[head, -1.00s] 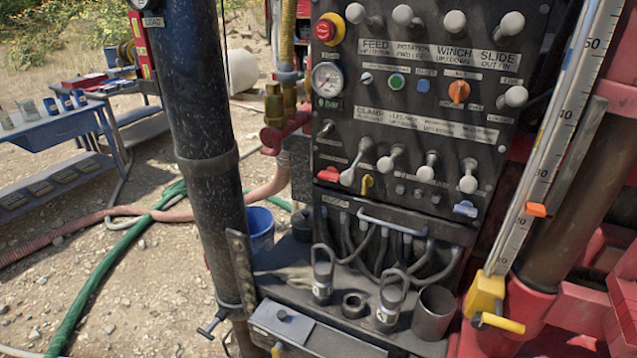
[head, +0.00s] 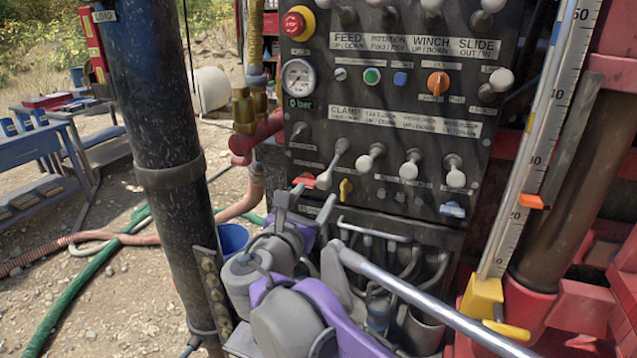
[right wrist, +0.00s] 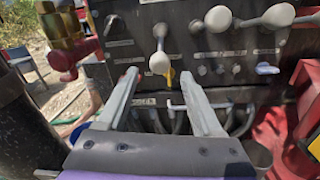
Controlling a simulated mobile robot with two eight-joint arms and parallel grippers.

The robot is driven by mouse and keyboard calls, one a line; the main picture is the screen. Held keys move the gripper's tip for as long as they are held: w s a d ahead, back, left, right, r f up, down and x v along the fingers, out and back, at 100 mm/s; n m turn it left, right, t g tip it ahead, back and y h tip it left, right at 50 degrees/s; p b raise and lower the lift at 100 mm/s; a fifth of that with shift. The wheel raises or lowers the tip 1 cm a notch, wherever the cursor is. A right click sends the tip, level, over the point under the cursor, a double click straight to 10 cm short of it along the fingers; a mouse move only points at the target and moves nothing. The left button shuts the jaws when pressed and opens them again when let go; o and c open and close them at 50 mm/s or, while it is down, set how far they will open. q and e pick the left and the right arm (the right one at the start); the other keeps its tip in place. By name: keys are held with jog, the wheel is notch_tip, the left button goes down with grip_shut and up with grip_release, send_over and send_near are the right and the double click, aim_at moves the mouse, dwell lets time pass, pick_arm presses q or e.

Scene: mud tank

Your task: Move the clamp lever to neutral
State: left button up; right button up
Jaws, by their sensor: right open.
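The control panel (head: 400,110) is black. The clamp lever (head: 334,163) sits under the CLAMP label, with its pale knob hanging down and to the left, lower than its base. My right gripper (head: 305,206) is below the knob in the head view, its fingers open and empty. In the right wrist view, the clamp lever's knob (right wrist: 159,63) shows between the two open fingertips (right wrist: 160,80), slightly above them. I cannot tell whether the fingers touch it. My left gripper is not in view.
Several similar levers (head: 370,160) stand to the right of the clamp lever. A red tag (head: 304,180) and a yellow handle (head: 346,189) are close by. A dark vertical pipe (head: 160,160) is at the left. Hoses and a carry handle (head: 375,229) are below the panel.

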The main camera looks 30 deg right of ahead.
aim_at(322, 186)
jog(key=x, duration=0.7)
grip_shut()
dwell(1.3)
